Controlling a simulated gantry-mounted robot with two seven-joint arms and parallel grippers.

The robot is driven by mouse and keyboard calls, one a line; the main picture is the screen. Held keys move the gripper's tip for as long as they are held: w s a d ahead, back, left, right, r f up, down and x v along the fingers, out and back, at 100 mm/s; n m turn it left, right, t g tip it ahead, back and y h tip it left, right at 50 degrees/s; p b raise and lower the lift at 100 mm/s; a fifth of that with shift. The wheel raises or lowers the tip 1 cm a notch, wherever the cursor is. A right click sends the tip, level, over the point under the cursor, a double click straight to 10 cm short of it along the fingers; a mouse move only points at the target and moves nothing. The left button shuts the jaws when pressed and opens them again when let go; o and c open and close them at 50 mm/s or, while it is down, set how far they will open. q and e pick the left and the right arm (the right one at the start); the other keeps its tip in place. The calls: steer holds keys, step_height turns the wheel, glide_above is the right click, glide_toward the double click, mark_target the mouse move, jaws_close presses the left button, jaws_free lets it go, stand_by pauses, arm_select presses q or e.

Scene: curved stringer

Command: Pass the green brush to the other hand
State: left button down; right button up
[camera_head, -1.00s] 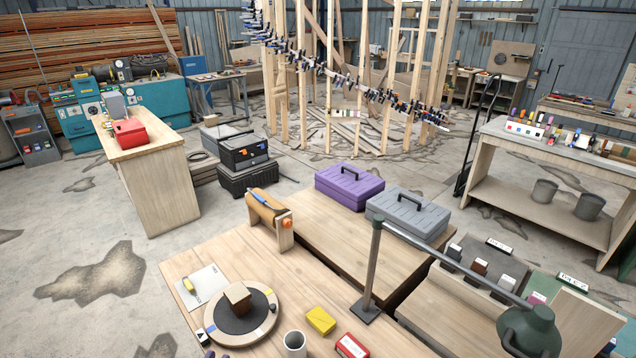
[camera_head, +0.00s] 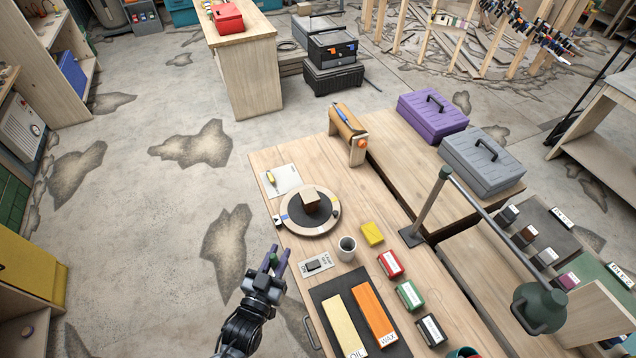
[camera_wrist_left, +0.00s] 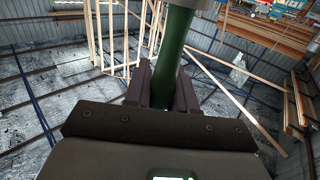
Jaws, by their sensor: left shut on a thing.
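My left gripper (camera_head: 275,262) is in the head view, to the left of the workbench edge and over the floor. The bristles cannot be seen clearly. My right gripper is not in view.
A green lamp (camera_head: 540,305) stands at right. Floor left of the bench is clear.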

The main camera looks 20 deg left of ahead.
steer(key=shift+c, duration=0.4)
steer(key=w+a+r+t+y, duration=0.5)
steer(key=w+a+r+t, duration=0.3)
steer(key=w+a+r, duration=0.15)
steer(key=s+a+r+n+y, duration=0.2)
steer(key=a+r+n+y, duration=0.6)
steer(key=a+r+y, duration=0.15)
arm_select(q)
steer(key=d+r+m+g+h, duration=0.2)
steer(key=d+r+m+h, duration=0.2)
steer(key=r, duration=0.6)
steer(key=s+d+r+m+g+h, duration=0.1)
steer(key=d+r+m+g+h, duration=0.1)
steer(key=d+r+m+h, duration=0.2)
steer(key=d+r+h, duration=0.3)
steer(key=d+r, duration=0.3)
steer(key=shift+h, duration=0.4)
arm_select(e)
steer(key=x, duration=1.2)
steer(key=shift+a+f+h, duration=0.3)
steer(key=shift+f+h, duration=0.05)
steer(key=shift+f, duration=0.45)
arm_select(q)
steer(key=shift+d+r, duration=0.1)
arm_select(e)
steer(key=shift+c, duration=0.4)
